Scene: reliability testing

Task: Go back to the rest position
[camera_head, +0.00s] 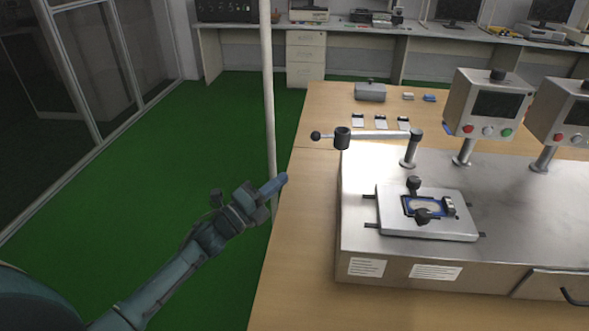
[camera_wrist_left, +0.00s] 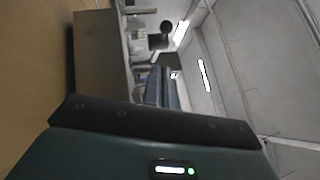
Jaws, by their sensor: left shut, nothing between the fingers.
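My left gripper (camera_head: 274,186) is shut and empty in the head view. It is left of the metal test machine (camera_head: 355,215), near the left edge of the wooden table (camera_head: 300,200), and apart from the machine. In the left wrist view the gripper's fingers (camera_wrist_left: 163,88) show close together, pointing away from the camera, with the side of a box-shaped body (camera_wrist_left: 100,55) to their left. My right gripper is not in view.
The machine carries a fixture plate (camera_head: 400,225), a lever arm with a dark knob (camera_head: 342,138) and two button panels (camera_head: 487,103). Several small items lie behind it. A thin white post (camera_head: 268,90) stands beside the table. Green floor (camera_head: 150,150) is open at left.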

